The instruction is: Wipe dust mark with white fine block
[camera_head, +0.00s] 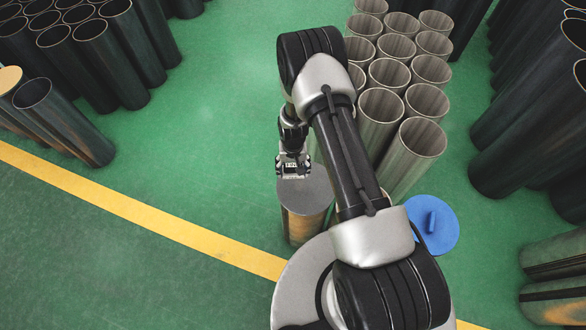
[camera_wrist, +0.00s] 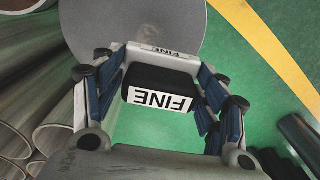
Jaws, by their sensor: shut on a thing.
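My gripper (camera_head: 293,168) is over the left part of a grey round cylinder top (camera_head: 308,198). In the wrist view, my gripper (camera_wrist: 158,95) has its blue-padded fingers on both sides of the white fine block (camera_wrist: 153,47). The block shows a white strip marked "FINE" and a black part with a second white "FINE" label. The grey top (camera_wrist: 135,17) lies beyond the block in the wrist view. I cannot tell whether the block touches it.
Open grey cylinders (camera_head: 408,75) stand close to the right of my arm. Dark cylinders (camera_head: 60,120) stand at the left, and more (camera_head: 530,110) at the right. A blue disc (camera_head: 440,235) with a raised grip is right of my arm. Green floor is free at the left, crossed by a yellow line (camera_head: 130,208).

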